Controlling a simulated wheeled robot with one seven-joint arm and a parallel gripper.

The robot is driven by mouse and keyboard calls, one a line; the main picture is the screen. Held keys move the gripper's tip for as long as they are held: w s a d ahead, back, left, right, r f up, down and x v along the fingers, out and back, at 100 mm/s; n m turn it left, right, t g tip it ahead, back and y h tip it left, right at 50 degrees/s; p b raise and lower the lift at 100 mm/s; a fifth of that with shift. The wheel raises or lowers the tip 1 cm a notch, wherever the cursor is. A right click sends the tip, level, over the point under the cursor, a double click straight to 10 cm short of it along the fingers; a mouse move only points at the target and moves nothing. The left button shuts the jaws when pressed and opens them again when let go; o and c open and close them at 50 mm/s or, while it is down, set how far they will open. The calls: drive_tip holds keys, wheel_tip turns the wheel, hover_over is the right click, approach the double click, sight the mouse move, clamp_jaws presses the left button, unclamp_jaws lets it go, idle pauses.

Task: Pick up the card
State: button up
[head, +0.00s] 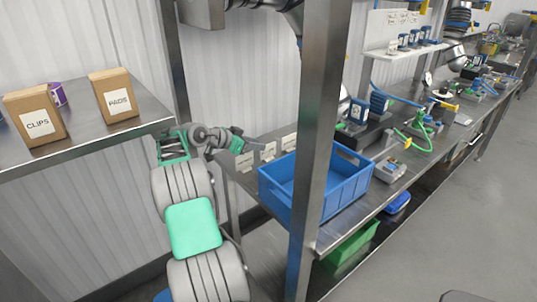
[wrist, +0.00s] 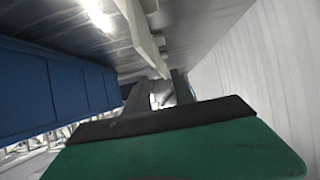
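Several white cards with dark print stand in a row on the metal bench in the head view: a left one (head: 245,162), a middle one (head: 268,151) and a right one (head: 289,141). My gripper (head: 247,146) is at the left end of this row, close to the left card. In the wrist view my gripper (wrist: 162,80) has its two dark fingers apart. White cards (wrist: 143,35) run edge-on from the top towards the fingertips. The nearest card end is at the gap between the fingertips; I cannot tell whether it touches them.
A blue crate (head: 292,188) stands on the bench beside the cards and shows at the left in the wrist view (wrist: 50,88). A metal post (head: 313,120) rises in front of the bench. Cardboard boxes (head: 115,95) labelled CLIPS and PADS stand on the left shelf.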

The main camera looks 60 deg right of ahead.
sight(268, 146)
drive_tip(key=p+x, duration=0.1)
drive_tip(key=x, duration=0.5)
drive_tip(key=shift+s+d+f, duration=0.1)
drive_tip(key=shift+d, duration=0.2)
drive_tip(key=shift+c, duration=0.3)
clamp_jaws()
